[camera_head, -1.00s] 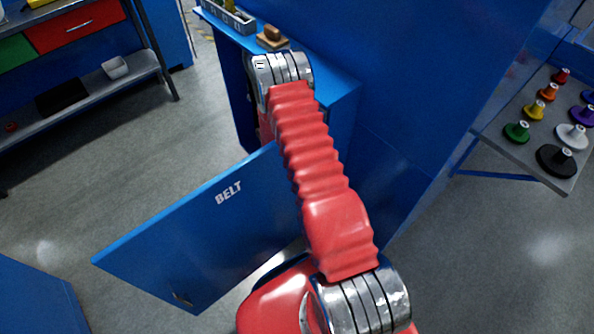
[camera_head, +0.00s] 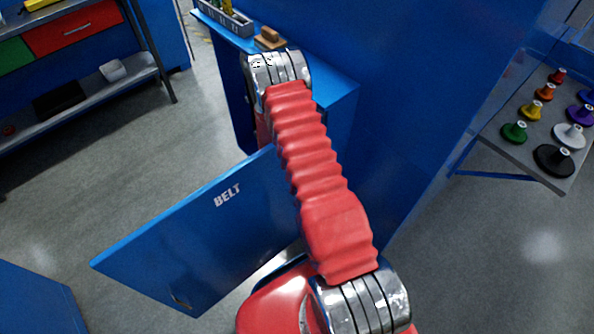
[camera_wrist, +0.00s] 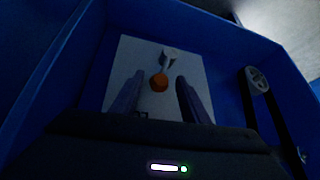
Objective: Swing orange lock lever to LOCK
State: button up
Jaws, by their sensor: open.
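No LOCK marking is readable. In the head view my red arm hides the lever and the gripper.
A grey pulley with a dark belt (camera_wrist: 258,82) is at the right inside the cabinet (camera_wrist: 235,50). The open BELT door (camera_head: 215,235) hangs left of my arm. A table with several coloured pulleys (camera_head: 515,132) stands right. A shelf (camera_head: 75,105) stands left.

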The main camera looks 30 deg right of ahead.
jog(key=v, duration=1.1)
jog(key=shift+c, duration=0.5)
